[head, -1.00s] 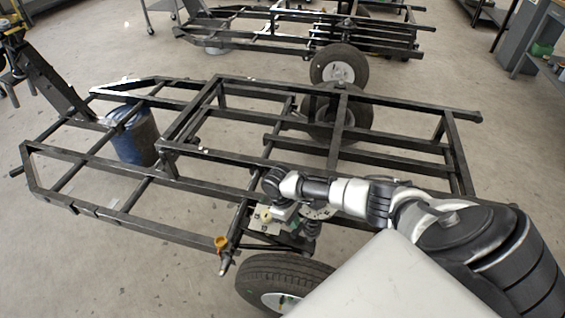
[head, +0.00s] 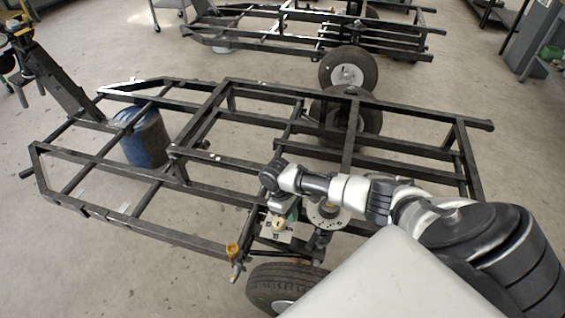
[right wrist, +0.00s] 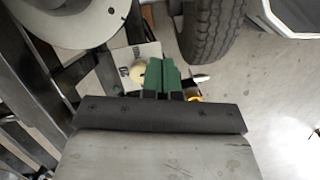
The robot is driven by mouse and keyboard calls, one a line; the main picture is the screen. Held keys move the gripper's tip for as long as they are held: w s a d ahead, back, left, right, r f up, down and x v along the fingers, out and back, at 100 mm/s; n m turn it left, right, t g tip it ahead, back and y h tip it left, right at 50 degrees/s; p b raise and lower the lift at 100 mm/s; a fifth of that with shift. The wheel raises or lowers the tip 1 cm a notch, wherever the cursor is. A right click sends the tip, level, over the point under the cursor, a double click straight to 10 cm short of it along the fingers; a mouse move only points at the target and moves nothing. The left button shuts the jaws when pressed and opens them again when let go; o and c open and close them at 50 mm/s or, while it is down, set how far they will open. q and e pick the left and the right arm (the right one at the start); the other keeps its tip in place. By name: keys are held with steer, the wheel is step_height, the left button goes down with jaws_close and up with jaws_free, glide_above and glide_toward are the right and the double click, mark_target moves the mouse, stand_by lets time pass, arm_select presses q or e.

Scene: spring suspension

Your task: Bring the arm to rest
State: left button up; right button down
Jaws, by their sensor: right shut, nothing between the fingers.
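My right arm reaches in from the right in the head view, over the near side of a black chassis frame (head: 420,111). My right gripper (head: 291,212) hangs from its wrist above the near suspension corner; its green fingers (right wrist: 162,75) show together and empty in the right wrist view. Below are a pale plate with a yellow knob (head: 278,225) and, beside it, a round grey disc (head: 328,214) over the suspension. The disc also shows in the right wrist view (right wrist: 70,25). I cannot tell whether the fingers touch anything. My left gripper is not in view.
A near wheel (head: 285,283) sits below the arm, with an orange-capped part (head: 232,250) beside it. A blue drum (head: 146,140) stands under the chassis at left. A far wheel (head: 348,70) and a second chassis are behind. Open floor lies at the lower left.

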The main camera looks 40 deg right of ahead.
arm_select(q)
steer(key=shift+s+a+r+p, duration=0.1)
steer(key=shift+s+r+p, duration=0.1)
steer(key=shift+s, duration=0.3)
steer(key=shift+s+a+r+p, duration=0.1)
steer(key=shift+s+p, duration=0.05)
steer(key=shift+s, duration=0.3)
arm_select(e)
steer(key=v, duration=0.6)
steer(key=shift+s, duration=0.25)
